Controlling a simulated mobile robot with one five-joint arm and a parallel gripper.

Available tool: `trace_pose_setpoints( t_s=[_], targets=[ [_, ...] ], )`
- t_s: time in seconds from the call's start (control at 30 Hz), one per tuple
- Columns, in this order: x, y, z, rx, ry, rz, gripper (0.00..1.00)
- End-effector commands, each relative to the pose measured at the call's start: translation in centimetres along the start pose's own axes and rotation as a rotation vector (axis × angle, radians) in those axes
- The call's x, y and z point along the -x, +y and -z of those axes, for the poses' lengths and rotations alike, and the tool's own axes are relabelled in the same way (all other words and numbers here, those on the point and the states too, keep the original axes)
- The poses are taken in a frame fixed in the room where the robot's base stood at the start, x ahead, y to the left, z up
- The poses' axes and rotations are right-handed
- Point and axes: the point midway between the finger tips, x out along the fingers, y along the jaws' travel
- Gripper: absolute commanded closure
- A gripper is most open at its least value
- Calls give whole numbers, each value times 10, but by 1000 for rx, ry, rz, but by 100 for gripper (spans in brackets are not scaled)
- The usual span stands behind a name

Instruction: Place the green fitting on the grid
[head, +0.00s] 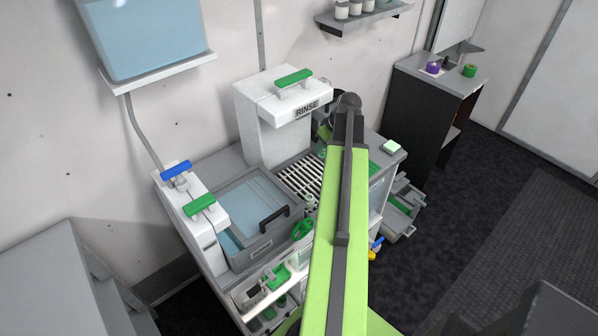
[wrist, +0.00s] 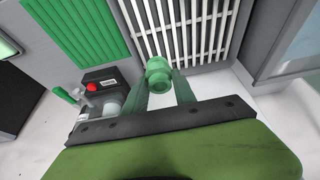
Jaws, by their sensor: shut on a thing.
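The green fitting (wrist: 158,76), a short round piece with a hollow end, sits between the two translucent green fingers of my gripper (wrist: 160,86) in the wrist view. My gripper is shut on it. The grid (wrist: 182,28), white bars over dark gaps, lies just beyond the fitting at the top of the wrist view. Whether the fitting touches the grid I cannot tell. In the head view the grid (head: 299,178) shows left of my arm, below the RINSE housing. My arm hides my gripper there.
A grey basin (head: 250,215) with a dark handle stands left of the grid. The RINSE housing (head: 285,110) rises behind it. In the wrist view, a green ribbed panel (wrist: 75,32) and a dark box with a red button (wrist: 100,88) lie to the left.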

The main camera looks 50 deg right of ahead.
Motion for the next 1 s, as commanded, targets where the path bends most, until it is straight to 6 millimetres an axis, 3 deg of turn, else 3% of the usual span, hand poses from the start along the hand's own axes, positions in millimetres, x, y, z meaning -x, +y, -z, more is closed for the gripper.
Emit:
trace_pose_setpoints(
  t_s=[0.03,0.1,0.33,0.57,0.83,1.0],
  targets=[
    [-21,-12,1,5,1,2,100],
    [-36,-26,8,5,1,1,100],
    [-68,-59,26,1,0,0,100],
    [-71,-64,30,-1,1,-1,100],
    [-109,-63,13,-1,1,-1,100],
    [-106,-63,14,-1,0,-1,100]
  ],
)
